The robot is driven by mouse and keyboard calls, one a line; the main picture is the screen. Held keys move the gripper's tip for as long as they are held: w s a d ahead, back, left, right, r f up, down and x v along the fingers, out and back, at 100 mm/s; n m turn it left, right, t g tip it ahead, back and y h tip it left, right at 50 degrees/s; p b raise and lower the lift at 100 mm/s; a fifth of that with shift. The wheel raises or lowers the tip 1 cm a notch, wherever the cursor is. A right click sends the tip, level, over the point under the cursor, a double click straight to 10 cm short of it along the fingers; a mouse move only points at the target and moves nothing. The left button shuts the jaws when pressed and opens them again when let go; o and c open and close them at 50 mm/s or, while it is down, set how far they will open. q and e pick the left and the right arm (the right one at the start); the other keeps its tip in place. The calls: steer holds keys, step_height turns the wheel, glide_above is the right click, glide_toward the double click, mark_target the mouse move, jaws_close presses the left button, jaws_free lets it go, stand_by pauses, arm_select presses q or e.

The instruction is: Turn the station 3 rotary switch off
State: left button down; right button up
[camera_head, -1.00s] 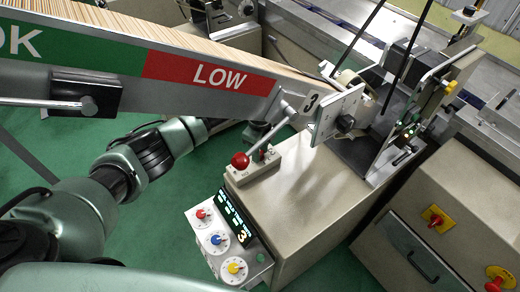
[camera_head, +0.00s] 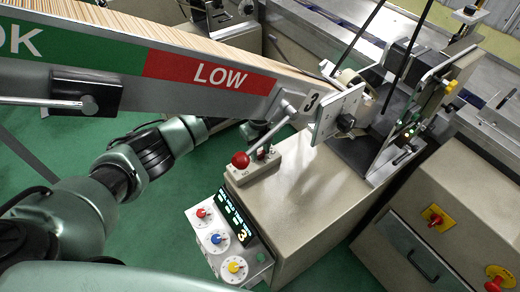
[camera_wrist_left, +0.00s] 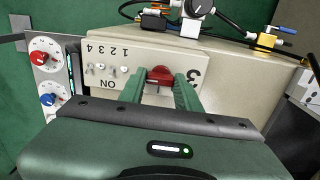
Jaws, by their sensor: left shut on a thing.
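The station 3 rotary switch is a red knob (camera_wrist_left: 159,75) on a beige panel (camera_wrist_left: 118,53) in the left wrist view, beside a black "3". My left gripper (camera_wrist_left: 160,84) has its two green fingers on either side of the knob and is shut on it. The knob's exact turn angle is hard to tell. My right gripper is in neither view.
Small toggle switches (camera_wrist_left: 107,69) numbered 1 to 4 sit left of the knob. A dial box (camera_head: 217,242) with red, blue and yellow knobs stands at the station's front. A red-ball lever (camera_head: 240,160) rises near my left wrist. Green floor is open below my arm.

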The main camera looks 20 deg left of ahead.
mark_target(260, 153)
arm_select(q)
steer(key=c, duration=1)
jaws_free()
step_height(260, 153, up, 8)
steer(key=shift+f+b, duration=0.1)
steer(key=shift+b, duration=0.55)
